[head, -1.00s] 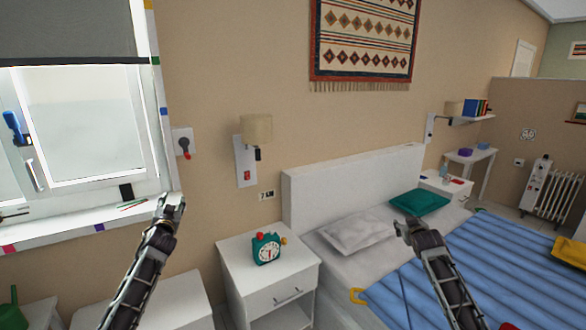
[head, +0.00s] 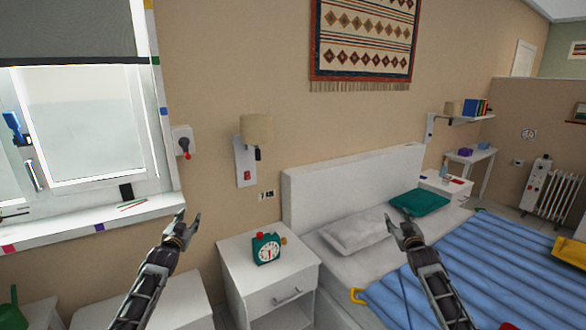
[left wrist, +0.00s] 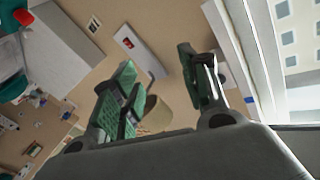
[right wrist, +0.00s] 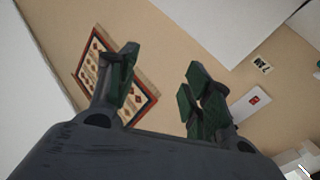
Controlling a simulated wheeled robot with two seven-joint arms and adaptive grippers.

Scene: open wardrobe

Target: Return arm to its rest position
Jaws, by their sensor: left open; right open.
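My left gripper (head: 186,226) is raised in front of the wall in the head view, between the window sill and the nightstand. It is open and empty, and its two spread fingers show in the left wrist view (left wrist: 160,88). My right gripper (head: 400,226) is raised in front of the bed in the head view, near the grey pillow. It is open and empty, and its fingers also show apart in the right wrist view (right wrist: 158,82). Neither gripper touches anything that I can see.
A white nightstand (head: 288,297) with a green alarm clock (head: 266,249) stands between my arms. The bed's blue striped blanket (head: 462,262) lies at right. The window sill (head: 70,232) is at left. A lamp (head: 256,130) and a switch (head: 183,142) are on the wall.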

